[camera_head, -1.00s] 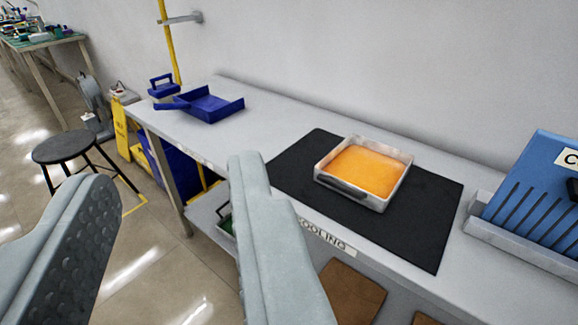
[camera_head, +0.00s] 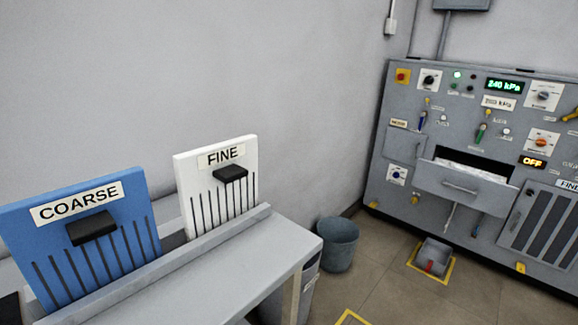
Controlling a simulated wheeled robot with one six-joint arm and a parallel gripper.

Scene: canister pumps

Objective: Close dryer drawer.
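A grey drawer (camera_head: 465,187) with a bar handle sticks out of the grey control panel (camera_head: 400,150) at the right. The drawer is open, and something whitish lies in it. I cannot tell what it is. My gripper does not show in this view.
The panel carries knobs, small levers and displays reading 240 kPa and OFF. A blue COARSE plate (camera_head: 85,240) and a white FINE plate (camera_head: 217,188) stand in a rack on the bench (camera_head: 245,268). A grey bin (camera_head: 338,245) and a small grey box (camera_head: 433,257) stand on the floor.

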